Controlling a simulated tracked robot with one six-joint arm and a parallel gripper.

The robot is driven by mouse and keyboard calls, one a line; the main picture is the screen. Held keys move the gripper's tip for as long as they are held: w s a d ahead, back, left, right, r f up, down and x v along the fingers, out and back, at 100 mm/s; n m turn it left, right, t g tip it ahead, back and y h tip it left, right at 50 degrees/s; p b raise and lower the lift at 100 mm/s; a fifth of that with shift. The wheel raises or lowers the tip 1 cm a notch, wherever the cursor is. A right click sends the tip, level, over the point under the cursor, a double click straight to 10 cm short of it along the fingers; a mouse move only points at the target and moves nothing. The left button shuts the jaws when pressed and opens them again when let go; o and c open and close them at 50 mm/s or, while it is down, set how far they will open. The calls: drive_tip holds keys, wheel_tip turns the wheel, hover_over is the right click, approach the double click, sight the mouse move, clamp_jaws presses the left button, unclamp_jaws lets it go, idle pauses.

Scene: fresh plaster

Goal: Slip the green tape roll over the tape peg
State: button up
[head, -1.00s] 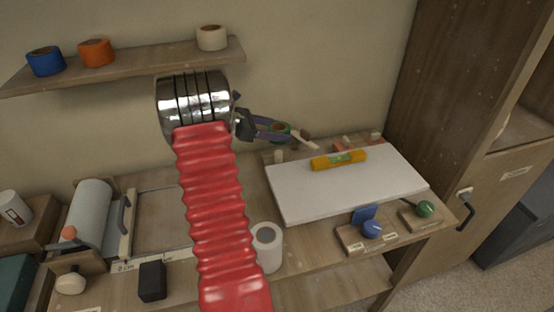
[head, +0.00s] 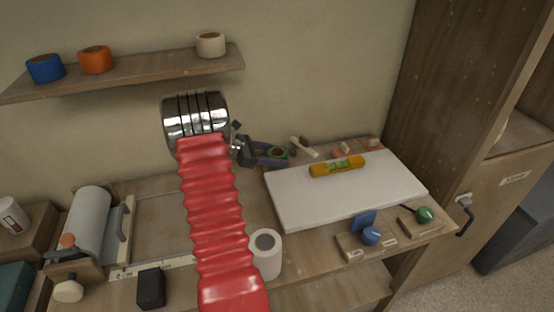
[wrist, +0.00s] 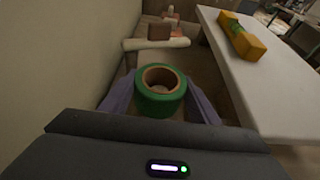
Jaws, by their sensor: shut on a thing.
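The green tape roll (head: 278,152) is between the purple fingers of my gripper (head: 272,155), at the back of the bench left of the white board. In the wrist view the green tape roll (wrist: 160,94) sits level between the fingertips of my gripper (wrist: 160,103), its brown core facing up. The gripper is shut on it. I cannot make out the tape peg now; a short pale upright stub stood at this spot in the earlier head view. The roll covers that spot, so I cannot tell whether it is around the peg.
A pale rod with a brown block (wrist: 157,43) lies just beyond the roll. The white board (head: 345,187) with a yellow level (head: 337,166) lies to the right. The wall is close on the left in the wrist view. A shelf (head: 130,72) holds other tape rolls.

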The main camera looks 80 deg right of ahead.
drive_tip(key=shift+f, duration=1)
drive_tip(key=shift+f, duration=0.1)
drive_tip(key=o, duration=1.1)
drive_tip(key=shift+c, duration=0.2)
drive_tip(key=shift+w, duration=0.1)
drive_tip(key=v, duration=1.2)
drive_tip(key=shift+d, duration=0.1)
